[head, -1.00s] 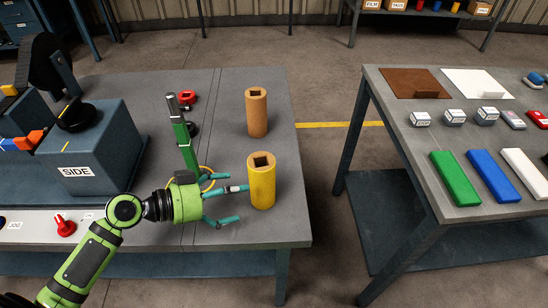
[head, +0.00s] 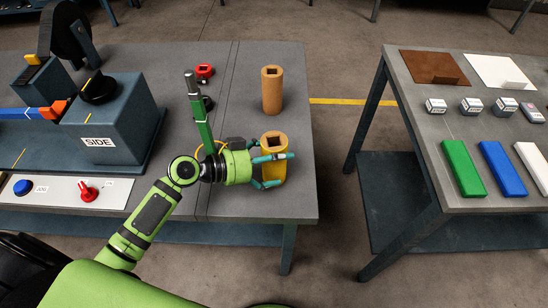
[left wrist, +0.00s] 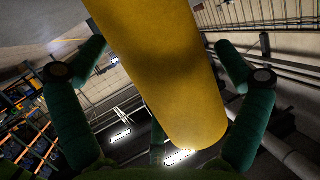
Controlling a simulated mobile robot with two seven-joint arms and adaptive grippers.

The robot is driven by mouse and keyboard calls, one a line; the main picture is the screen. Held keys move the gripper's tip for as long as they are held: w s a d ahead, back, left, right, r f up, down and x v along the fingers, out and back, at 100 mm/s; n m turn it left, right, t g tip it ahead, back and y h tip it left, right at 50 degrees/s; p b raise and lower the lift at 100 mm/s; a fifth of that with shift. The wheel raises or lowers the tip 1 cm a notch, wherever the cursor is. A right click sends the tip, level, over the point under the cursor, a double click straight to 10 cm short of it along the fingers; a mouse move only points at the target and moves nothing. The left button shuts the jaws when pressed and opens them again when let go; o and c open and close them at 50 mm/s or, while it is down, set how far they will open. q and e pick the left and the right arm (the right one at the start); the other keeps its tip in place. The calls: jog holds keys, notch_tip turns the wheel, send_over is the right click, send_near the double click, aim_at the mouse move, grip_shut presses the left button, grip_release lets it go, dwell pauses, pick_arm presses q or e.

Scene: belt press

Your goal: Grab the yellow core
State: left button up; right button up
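The yellow core (head: 274,169) is an upright cylinder with a square hole in its top. It stands near the right front corner of the grey table. My left gripper (head: 282,170) reaches in from the left, with its teal fingers around the core. In the left wrist view, the core (left wrist: 165,70) fills the space between the dark green fingers (left wrist: 160,62). A gap shows beside the right finger, so the gripper looks open. Part of the core's side is hidden by a finger in the head view. My right gripper is not in view.
A tan core (head: 272,90) stands behind the yellow one. The press block marked SIDE (head: 125,120) is at the left. A second table (head: 400,85) stands across a gap.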

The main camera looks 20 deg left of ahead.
aim_at(265, 150)
pick_arm(q)
jog(key=c, duration=1)
jog(key=shift+o, duration=0.2)
notch_tip(265, 150, up, 4)
jog(key=shift+r+b, duration=0.2)
jog(key=shift+b, duration=0.15)
jog(key=s+d+r, duration=0.6)
jog(key=d, duration=0.4)
jog(key=shift+r+p, duration=0.4)
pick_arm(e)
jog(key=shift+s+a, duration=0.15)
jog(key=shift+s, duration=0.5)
